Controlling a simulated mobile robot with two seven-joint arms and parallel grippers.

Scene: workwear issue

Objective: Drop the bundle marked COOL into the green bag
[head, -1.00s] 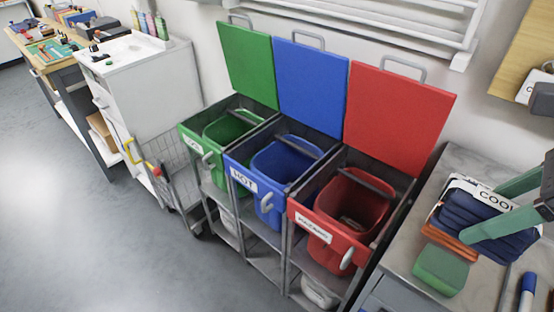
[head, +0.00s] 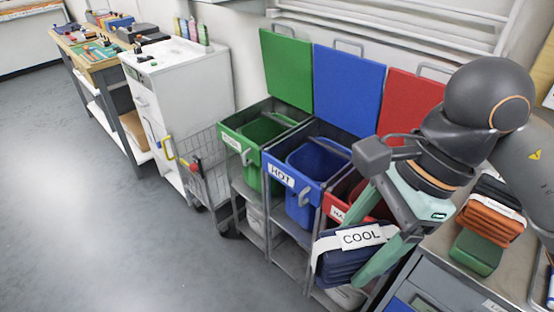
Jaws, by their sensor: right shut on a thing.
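The dark blue folded bundle marked COOL (head: 345,262) is held in my right gripper (head: 372,232), whose pale green fingers are shut on it. The bundle hangs in front of the red bin, with its white label facing up. The green bag (head: 262,135) hangs in the left frame of the bin stand, its green lid (head: 287,68) raised and its mouth open. It is to the left of and beyond the bundle, with the blue bag between. My left gripper is not in view.
The blue bag marked HOT (head: 318,165) and its open lid (head: 348,83) stand in the middle. The red bag (head: 368,195) is partly hidden by my right arm. A wire cart (head: 205,165) stands left of the bins.

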